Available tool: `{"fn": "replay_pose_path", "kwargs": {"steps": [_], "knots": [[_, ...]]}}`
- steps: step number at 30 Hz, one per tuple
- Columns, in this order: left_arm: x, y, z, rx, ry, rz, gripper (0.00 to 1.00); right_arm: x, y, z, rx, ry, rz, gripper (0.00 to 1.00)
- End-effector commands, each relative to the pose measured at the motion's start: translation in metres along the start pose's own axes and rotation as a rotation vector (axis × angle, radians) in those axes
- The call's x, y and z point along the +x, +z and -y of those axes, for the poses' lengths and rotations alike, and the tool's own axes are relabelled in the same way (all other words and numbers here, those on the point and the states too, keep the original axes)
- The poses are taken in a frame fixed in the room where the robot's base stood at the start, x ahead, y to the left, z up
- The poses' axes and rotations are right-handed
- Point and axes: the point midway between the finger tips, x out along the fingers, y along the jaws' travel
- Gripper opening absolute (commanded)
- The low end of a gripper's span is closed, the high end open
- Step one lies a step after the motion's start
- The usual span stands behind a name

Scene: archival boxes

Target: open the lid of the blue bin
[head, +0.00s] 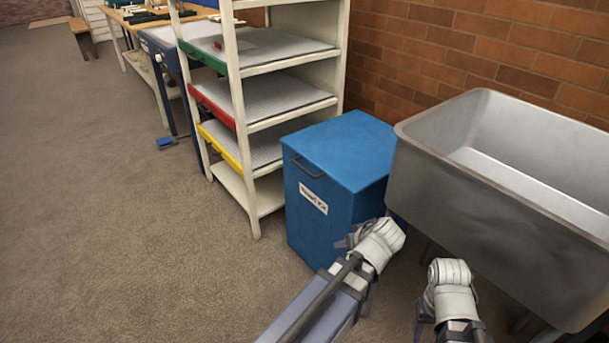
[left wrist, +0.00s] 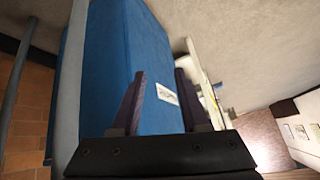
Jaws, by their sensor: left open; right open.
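The blue bin (head: 335,205) stands on the floor between the shelf and the metal sink. Its lid (head: 345,148) lies flat and closed on top, with a dark handle (head: 308,168) near the front left edge. A white label is on the front. My left gripper (head: 346,240) is in front of the bin's lower right part, apart from the handle. In the left wrist view the left gripper's two fingers (left wrist: 160,95) are apart and empty, with the bin (left wrist: 110,60) beyond them. My right gripper (head: 422,318) is open below the sink's front, largely hidden by its own wrist.
The metal sink (head: 480,190) stands close on the bin's right. A white shelf (head: 240,110) with green, red and yellow-edged trays stands on its left. A brick wall (head: 400,60) is behind.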

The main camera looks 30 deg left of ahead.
Motion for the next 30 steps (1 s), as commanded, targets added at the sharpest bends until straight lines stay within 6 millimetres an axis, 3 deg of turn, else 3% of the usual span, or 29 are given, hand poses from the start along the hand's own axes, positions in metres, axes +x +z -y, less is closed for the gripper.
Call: {"fn": "replay_pose_path", "kwargs": {"steps": [1,6,12,18,30], "knots": [[0.014,-0.022,0.006,-0.135,-0.01,-0.077,0.45,0.009,-0.001,0.001,0.001,0.0,0.0,0.5],[0.034,-0.095,0.029,-0.564,0.042,-0.34,0.45,0.021,-0.002,0.002,0.002,-0.001,-0.001,0.5],[0.041,-0.158,0.05,-0.921,0.197,-0.561,0.45,0.033,-0.002,0.004,0.003,-0.001,-0.001,0.5],[0.04,-0.186,0.059,-1.079,0.316,-0.648,0.45,0.038,-0.003,0.004,0.004,-0.002,-0.001,0.5],[0.046,-0.199,0.061,-1.129,0.355,-0.668,0.45,0.041,-0.003,0.004,0.005,-0.002,-0.001,0.5]]}}
